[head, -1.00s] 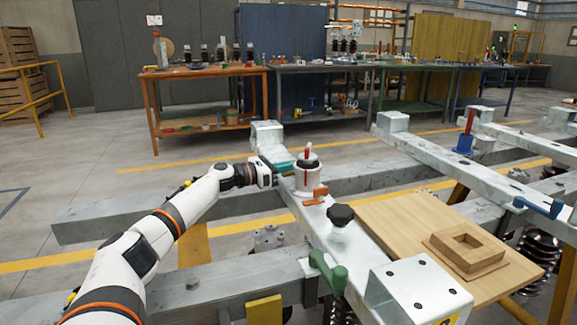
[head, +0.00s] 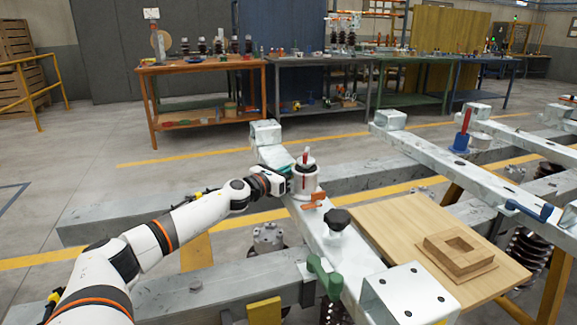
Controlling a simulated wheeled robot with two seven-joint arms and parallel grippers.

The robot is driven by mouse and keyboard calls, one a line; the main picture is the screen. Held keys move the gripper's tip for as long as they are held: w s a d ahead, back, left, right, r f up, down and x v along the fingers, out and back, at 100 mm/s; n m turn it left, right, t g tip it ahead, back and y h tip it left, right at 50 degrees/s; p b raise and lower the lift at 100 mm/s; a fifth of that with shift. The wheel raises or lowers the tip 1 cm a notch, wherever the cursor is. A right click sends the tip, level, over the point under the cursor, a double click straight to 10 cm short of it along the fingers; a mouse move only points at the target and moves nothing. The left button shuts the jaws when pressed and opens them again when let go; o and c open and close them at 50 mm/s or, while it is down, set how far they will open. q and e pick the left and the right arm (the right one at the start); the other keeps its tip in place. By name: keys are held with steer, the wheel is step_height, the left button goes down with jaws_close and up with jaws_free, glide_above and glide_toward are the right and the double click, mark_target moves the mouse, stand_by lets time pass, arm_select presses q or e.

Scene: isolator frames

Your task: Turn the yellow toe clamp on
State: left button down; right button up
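I cannot pick out a yellow toe clamp for certain. A white cylinder with a red upright handle (head: 304,180) stands on the pale metal beam (head: 335,245). An orange lever (head: 313,201) sits just in front of it. My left gripper (head: 285,181) is at the left side of the white cylinder, by the beam. Its fingers are small and partly hidden, so I cannot tell their opening or whether they touch anything. A teal part (head: 279,158) lies on the beam behind the gripper. My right gripper is not in view.
A black knob (head: 338,218) and a green clamp (head: 325,275) sit nearer on the beam. A wooden board (head: 400,228) with a square wooden block (head: 460,250) lies to the right. A yellow block (head: 264,310) shows at the bottom. Workbenches (head: 200,68) stand behind.

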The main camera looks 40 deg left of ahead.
arm_select(q)
steer(key=shift+d+y, duration=0.1)
steer(key=shift+y, duration=0.2)
stand_by(0.4)
steer(key=c, duration=1.6)
jaws_free()
steer(key=shift+o, duration=0.2)
steer(key=shift+s, duration=0.1)
steer(key=shift+s+f, duration=0.15)
steer(key=shift+s, duration=0.4)
steer(key=s, duration=1)
steer(key=shift+s+d+p, duration=0.3)
steer(key=shift+s+p, duration=0.05)
steer(key=shift+p, duration=0.05)
